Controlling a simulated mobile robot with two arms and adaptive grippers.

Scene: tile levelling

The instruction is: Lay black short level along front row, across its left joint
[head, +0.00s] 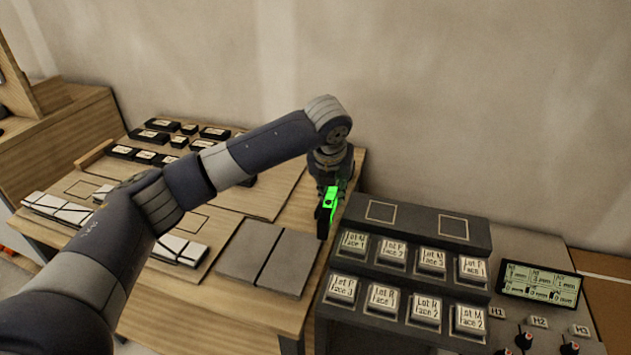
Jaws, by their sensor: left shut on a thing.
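My left gripper (330,188) hangs at the end of my arm, near the right edge of the wooden table. It is shut on a dark, narrow piece with a bright green part (323,220), which looks like the black short level; its markings are too small to read. The piece is tilted steeply and appears to be above the table edge. Large grey tiles (250,250) lie on the table to its lower left, with a dark joint between them. I cannot tell which is the front row. My right gripper is not in view.
Several black labelled blocks (215,132) stand at the back of the wooden table (285,190). To the right is a dark console (375,262) with several labelled keys, a display (540,284) and knobs. A wall (480,100) stands behind.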

